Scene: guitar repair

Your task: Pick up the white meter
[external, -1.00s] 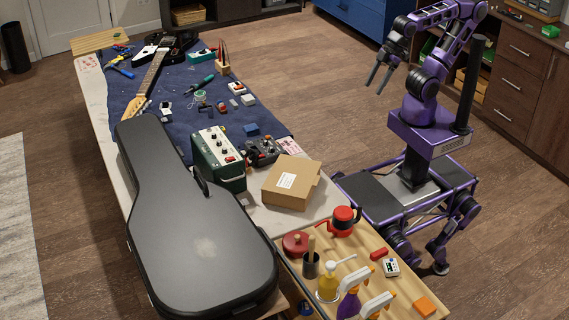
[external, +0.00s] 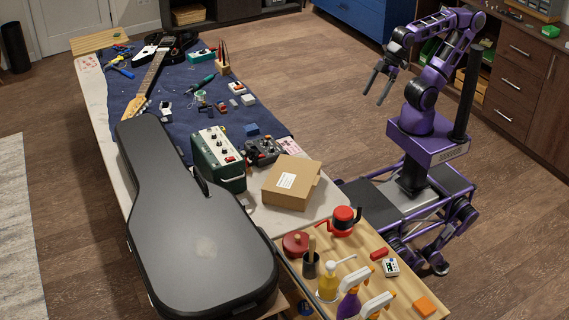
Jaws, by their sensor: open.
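A small white meter (external: 391,267) with a dark display lies on the wooden board at the front right of the external view. My gripper (external: 373,98) is open and empty. It hangs in the air above the floor, well behind the meter and apart from everything on the tables.
The wooden board (external: 355,250) also holds a red kettle (external: 343,220), a red block (external: 379,254), an orange block (external: 425,306) and spray bottles (external: 349,304) close to the meter. A cardboard box (external: 291,183), green amplifier (external: 218,160) and black guitar case (external: 195,225) stand farther left.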

